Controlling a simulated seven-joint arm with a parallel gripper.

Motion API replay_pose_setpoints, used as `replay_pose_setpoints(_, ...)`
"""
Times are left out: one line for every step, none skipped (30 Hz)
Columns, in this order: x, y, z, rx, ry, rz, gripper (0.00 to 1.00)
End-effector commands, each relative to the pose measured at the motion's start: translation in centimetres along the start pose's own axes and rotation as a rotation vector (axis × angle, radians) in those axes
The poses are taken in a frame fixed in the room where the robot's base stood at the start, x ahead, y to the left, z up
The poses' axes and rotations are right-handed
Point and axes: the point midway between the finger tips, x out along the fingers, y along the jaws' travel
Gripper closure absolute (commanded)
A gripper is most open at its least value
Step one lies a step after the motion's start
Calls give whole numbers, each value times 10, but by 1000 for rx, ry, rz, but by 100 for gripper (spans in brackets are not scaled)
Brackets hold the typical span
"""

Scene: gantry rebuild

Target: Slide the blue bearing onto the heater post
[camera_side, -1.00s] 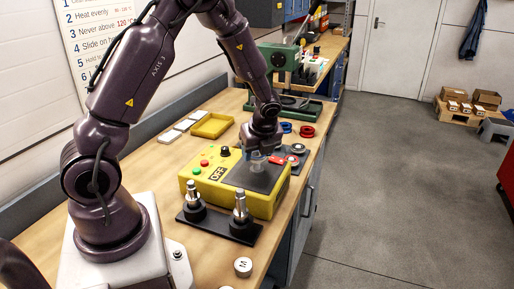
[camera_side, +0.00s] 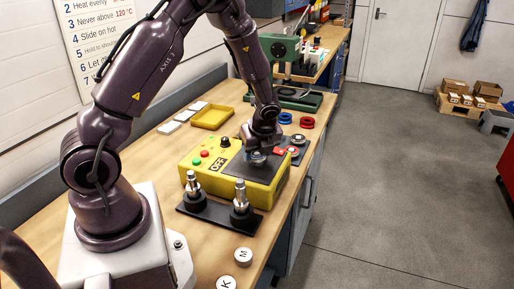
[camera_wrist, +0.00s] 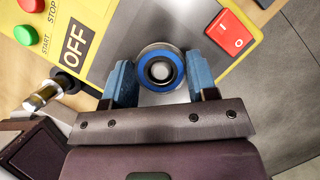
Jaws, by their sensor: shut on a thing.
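My gripper (camera_side: 257,153) is over the dark plate (camera_side: 238,167) on top of the yellow heater box (camera_side: 203,172). Its blue fingertips (camera_wrist: 157,80) are shut on the blue bearing (camera_wrist: 180,66), one on each side. The bearing has a steel outer rim, a blue ring and a round centre with a dark edge. In the side view the bearing (camera_side: 257,160) shows as a small grey disc beneath the gripper, close above the plate. The heater post is not clearly seen; I cannot tell whether the bearing is around it. The heater display reads OFF (camera_wrist: 75,44).
A black base with two steel-tipped posts (camera_side: 193,183) (camera_side: 240,196) stands before the heater. A red switch (camera_wrist: 233,34) is right of the bearing. Blue rings (camera_side: 285,118), red rings (camera_side: 306,122) and grey discs (camera_side: 298,139) lie behind. A yellow tray (camera_side: 211,117) is at back left.

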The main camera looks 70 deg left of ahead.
Motion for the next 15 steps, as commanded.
replay_pose_setpoints(1,0,0,0,-1,0,73)
replay_pose_setpoints(1,0,0,0,-1,-1,73)
replay_pose_setpoints(1,0,0,0,-1,-1,73)
replay_pose_setpoints(1,0,0,0,-1,-1,73)
replay_pose_setpoints(1,0,0,0,-1,-1,73)
replay_pose_setpoints(2,0,0,0,-1,-1,73)
replay_pose_setpoints(2,0,0,0,-1,-1,73)
replay_pose_setpoints(2,0,-1,0,-1,-1,73)
replay_pose_setpoints(2,0,-1,0,-1,-1,73)
replay_pose_setpoints(2,0,-1,0,-1,-1,73)
replay_pose_setpoints(2,0,-1,0,0,-1,73)
replay_pose_setpoints(2,0,-1,0,0,-1,73)
replay_pose_setpoints(2,0,-1,0,0,-1,73)
replay_pose_setpoints(2,0,-1,0,0,-1,73)
replay_pose_setpoints(2,0,-1,0,0,-1,38)
